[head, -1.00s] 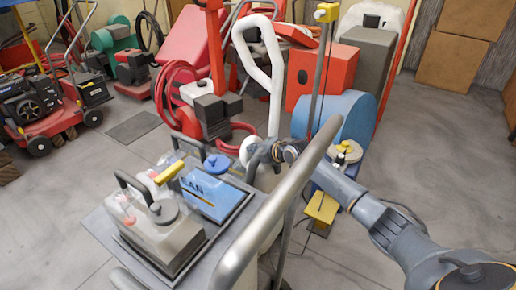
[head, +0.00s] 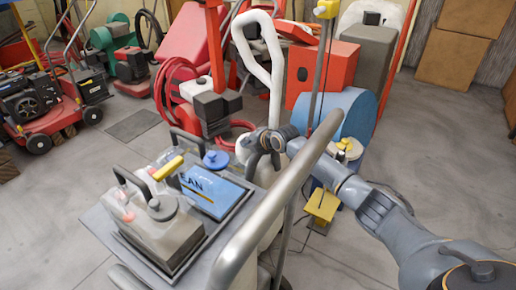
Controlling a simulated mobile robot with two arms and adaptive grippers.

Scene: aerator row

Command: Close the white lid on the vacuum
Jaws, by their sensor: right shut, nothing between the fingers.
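A white machine with a tall looped white handle (head: 272,85) stands behind the cart; I take it to be the vacuum. A rounded white part (head: 242,150), possibly its lid, shows just left of my right gripper, partly hidden by it. I cannot tell whether that lid is open or shut. My right gripper (head: 262,150) is shut and empty. Its dark fingers point left and down in front of the white part; I cannot tell whether they touch it. My left gripper is not in view.
A grey cart with a thick metal handle (head: 265,220) fills the near middle. It carries a clear-topped tank (head: 165,228) and a blue-topped box (head: 212,192). A blue drum (head: 345,115) and yellow pedal (head: 322,205) stand right of it. Floor at far right is clear.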

